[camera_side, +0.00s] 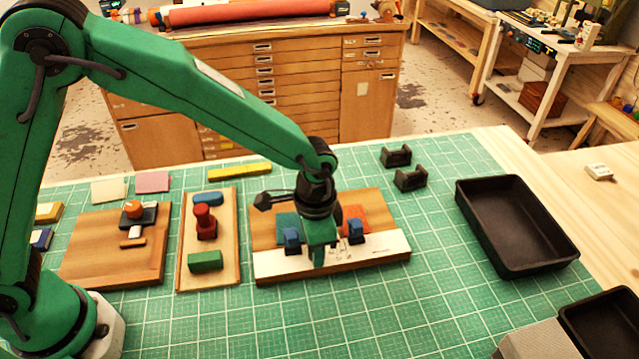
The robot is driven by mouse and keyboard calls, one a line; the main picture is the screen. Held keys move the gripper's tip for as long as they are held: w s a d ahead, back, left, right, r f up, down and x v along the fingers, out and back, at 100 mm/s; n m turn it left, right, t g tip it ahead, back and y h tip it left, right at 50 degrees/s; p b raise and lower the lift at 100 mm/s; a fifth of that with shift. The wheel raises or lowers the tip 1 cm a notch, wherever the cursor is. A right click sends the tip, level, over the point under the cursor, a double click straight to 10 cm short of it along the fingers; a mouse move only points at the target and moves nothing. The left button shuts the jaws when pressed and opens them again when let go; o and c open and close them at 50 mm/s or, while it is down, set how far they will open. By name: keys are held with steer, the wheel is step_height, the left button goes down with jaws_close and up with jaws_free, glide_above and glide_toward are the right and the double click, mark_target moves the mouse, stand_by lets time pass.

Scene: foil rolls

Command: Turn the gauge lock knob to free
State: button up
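My gripper (318,258) points down over the middle wooden board (262,232). Its tip is just above or against the white strip (375,251) along the board's front; I cannot tell if it touches. The finger gap does not show from this side. Blue blocks (292,238) (355,230) stand left and right of the gripper. Teal (287,222) and orange-red (356,213) patches lie behind them. The gripper hides the board's centre. An orange knob (133,209) sits on a black base on the left board (90,262). No readable label shows which part is the gauge lock knob.
A narrow board holds a red upright piece (204,221), a blue piece (208,198) and a green block (205,261). Black cradles (410,180) stand behind right. A black tray (517,262) stands at right. The green mat (400,310) is clear in front.

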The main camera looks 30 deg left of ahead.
steer(key=m, duration=1.1)
steer(key=r, duration=0.8)
steer(key=shift+w, duration=0.25)
steer(key=s+a+r+n+t, duration=0.1)
steer(key=s+a+r+n, duration=0.2)
steer(key=a, duration=0.3)
steer(key=s+a+r+n+t, duration=0.1)
steer(key=s+a+r+n, duration=0.2)
steer(key=a+r+n, duration=0.2)
steer(key=s+a+r+n+t, duration=0.2)
steer(key=s+a+r+n, duration=0.2)
steer(key=a, duration=0.5)
steer(key=shift+a+r+n+h, duration=0.25)
steer(key=shift+r+n, duration=0.2)
steer(key=shift+n, duration=0.65)
steer(key=s+a+n+t, duration=0.1)
steer(key=s+a+n, duration=0.3)
steer(key=s+n, duration=0.1)
steer(key=shift+s+a+f+t, duration=0.15)
steer(key=shift+s+a+t, duration=0.15)
steer(key=shift+s, duration=0.15)
